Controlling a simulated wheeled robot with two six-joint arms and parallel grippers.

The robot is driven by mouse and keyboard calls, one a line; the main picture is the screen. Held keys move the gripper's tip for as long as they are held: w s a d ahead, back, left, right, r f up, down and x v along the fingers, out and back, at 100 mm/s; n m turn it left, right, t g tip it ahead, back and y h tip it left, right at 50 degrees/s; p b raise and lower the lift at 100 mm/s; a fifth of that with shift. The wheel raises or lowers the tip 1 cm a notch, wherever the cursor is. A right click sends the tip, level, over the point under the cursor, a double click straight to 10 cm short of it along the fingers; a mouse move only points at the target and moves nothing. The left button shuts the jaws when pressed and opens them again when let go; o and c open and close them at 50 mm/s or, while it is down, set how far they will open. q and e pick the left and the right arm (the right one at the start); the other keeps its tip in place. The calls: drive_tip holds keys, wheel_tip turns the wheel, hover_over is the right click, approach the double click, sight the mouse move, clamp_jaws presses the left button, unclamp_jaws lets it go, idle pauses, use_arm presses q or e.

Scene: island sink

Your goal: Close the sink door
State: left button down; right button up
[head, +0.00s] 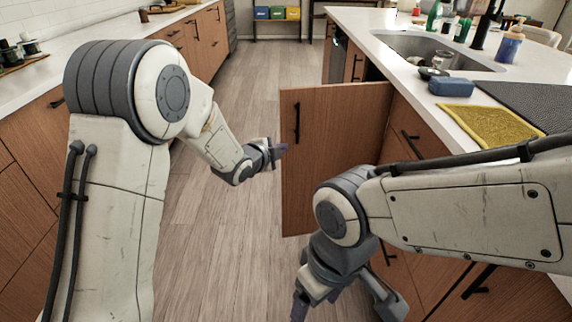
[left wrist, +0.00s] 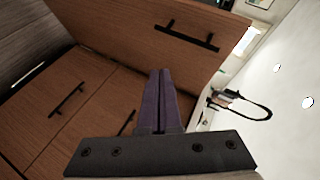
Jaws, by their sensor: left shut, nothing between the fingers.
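The sink door (head: 335,150) is a brown wooden panel standing open, sticking out from the island into the aisle. Its outer face and black handle (head: 297,122) show in the head view; the opening behind it is mostly hidden. My left gripper (head: 279,150) is shut and empty at the door's free left edge, below the handle; I cannot tell whether it touches. In the left wrist view its closed fingers (left wrist: 160,100) point toward a wooden panel with a black handle (left wrist: 187,37), apparently the door. My right gripper (head: 300,306) hangs low before the island, partly cut off.
The island top (head: 375,60) holds a sink (head: 415,47), a blue box (head: 451,86), a yellow cloth (head: 488,122) and several bottles. Other cabinet fronts lie below it. A counter (head: 100,47) runs along the left. The wooden floor (head: 235,110) between is clear.

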use_arm(q)
drive_tip(key=w+a+f+m+t+h+b, duration=0.35)
drive_tip(key=w+f+m+b, duration=0.2)
drive_tip(key=f, duration=0.45)
drive_tip(key=b, duration=0.3)
approach(292, 138)
drive_tip(key=d+x, duration=0.1)
drive_tip(key=x, duration=0.4)
drive_tip(key=shift+w+a+g+h, duration=0.25)
drive_tip(key=shift+w+a, duration=0.1)
drive_tip(key=shift+w, duration=0.1)
use_arm(e)
wheel_tip(292, 138, down, 12)
drive_tip(key=shift+r, duration=0.25)
